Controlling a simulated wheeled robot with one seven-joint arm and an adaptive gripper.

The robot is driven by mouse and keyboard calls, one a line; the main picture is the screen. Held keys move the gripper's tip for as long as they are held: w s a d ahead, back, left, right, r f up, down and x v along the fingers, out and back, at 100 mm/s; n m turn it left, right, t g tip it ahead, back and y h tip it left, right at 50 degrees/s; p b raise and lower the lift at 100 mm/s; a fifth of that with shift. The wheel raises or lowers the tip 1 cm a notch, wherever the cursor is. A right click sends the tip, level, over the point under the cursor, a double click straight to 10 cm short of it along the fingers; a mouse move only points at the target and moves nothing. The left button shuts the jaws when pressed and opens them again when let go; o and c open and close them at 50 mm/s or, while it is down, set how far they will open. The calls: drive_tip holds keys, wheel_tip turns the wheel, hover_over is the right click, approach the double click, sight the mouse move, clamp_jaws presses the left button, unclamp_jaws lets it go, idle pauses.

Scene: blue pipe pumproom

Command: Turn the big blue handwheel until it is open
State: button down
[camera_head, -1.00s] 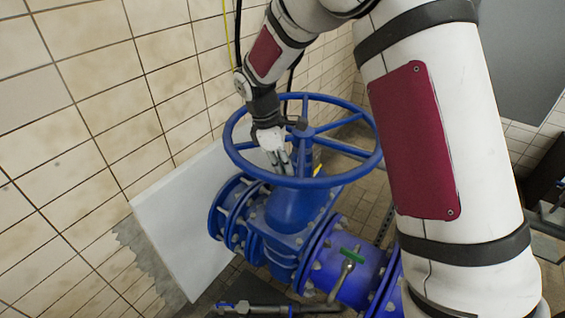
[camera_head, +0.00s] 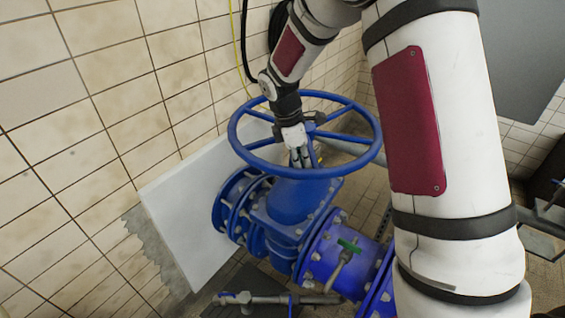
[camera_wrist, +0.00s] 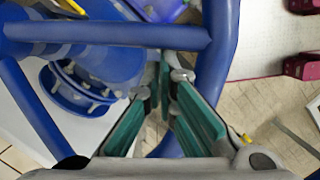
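The big blue handwheel (camera_head: 246,153) sits nearly level on top of a blue valve body (camera_head: 292,203). In the wrist view, the teal-padded fingers of my gripper (camera_wrist: 165,88) are apart. A spoke of the handwheel (camera_wrist: 110,35) crosses beyond the fingertips, and the rim curves down behind the right finger. I cannot tell whether the fingers touch the wheel. The hub is partly hidden by my wrist in the head view.
A tiled wall (camera_head: 110,90) stands close on the left, with a pale panel (camera_head: 190,220) leaning there. A thin pipe (camera_head: 270,299) lies low in front.

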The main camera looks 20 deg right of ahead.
drive_tip(key=s+d+n+t+p, duration=0.1)
drive_tip(key=d+n, duration=0.3)
drive_tip(key=d, duration=0.5)
drive_tip(key=shift+s+d+p, duration=0.2)
drive_tip(key=shift+d+p, duration=0.1)
drive_tip(key=shift+p, duration=0.35)
drive_tip(key=shift+r, duration=0.1)
